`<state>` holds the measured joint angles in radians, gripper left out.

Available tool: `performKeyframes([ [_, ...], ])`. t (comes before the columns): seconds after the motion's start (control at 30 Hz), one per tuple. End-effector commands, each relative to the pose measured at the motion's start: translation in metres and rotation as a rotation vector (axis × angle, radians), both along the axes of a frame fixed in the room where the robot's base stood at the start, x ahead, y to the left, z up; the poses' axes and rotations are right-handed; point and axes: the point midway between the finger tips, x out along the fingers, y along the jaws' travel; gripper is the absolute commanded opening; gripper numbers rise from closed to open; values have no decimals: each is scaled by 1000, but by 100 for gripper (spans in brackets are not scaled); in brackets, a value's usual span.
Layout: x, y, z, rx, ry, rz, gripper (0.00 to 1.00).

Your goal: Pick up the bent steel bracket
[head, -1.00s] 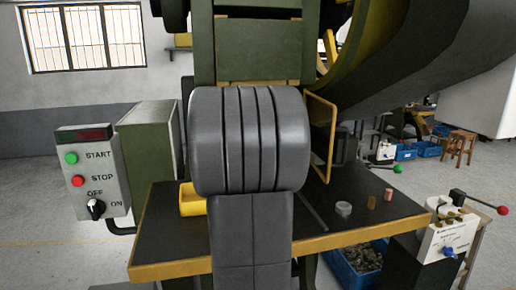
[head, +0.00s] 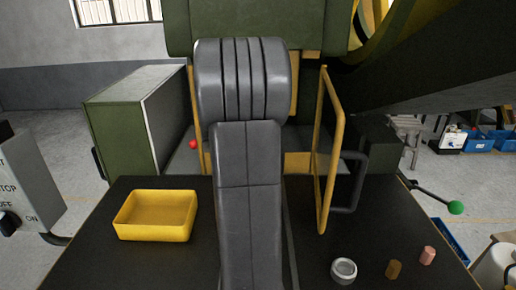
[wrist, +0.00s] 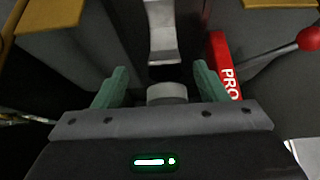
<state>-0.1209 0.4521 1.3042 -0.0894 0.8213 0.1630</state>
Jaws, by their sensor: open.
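In the wrist view a shiny, bent metal strip (wrist: 162,30) shows at top centre, ahead of my gripper; it looks like the steel bracket, but I cannot be sure. My gripper (wrist: 160,82) is open, with a green finger on each side. A short pale grey round piece (wrist: 167,93) shows between the fingers, near the palm; I see no finger touching it. The strip lies beyond the fingertips and apart from them. In the head view my own arm hides the gripper and the middle of the bench, and I cannot make out the bracket there.
A yellow tray (head: 153,231) stands on the black bench (head: 90,255), left of my arm. A grey ring (head: 344,270), a brown cylinder (head: 393,269) and a pink cylinder (head: 428,255) stand at right. A yellow guard frame (head: 329,150) rises nearby. A red block (wrist: 223,65) flanks the right finger.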

Motion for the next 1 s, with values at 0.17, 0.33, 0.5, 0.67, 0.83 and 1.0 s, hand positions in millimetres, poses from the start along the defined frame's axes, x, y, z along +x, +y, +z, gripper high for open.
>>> performKeyframes([
  [0.17, 12, 0, -18, 0, 0, 0, 66],
  [0.33, 17, 1, -25, 0, 0, 0, 66],
  [0.5, 32, 3, -39, -1, 2, 1, 66],
  [0.67, 43, 4, -56, 0, 0, 0, 66],
  [0.83, 47, 4, -63, 1, -2, 1, 66],
  [1.0, 47, 4, -63, 1, -2, 1, 66],
])
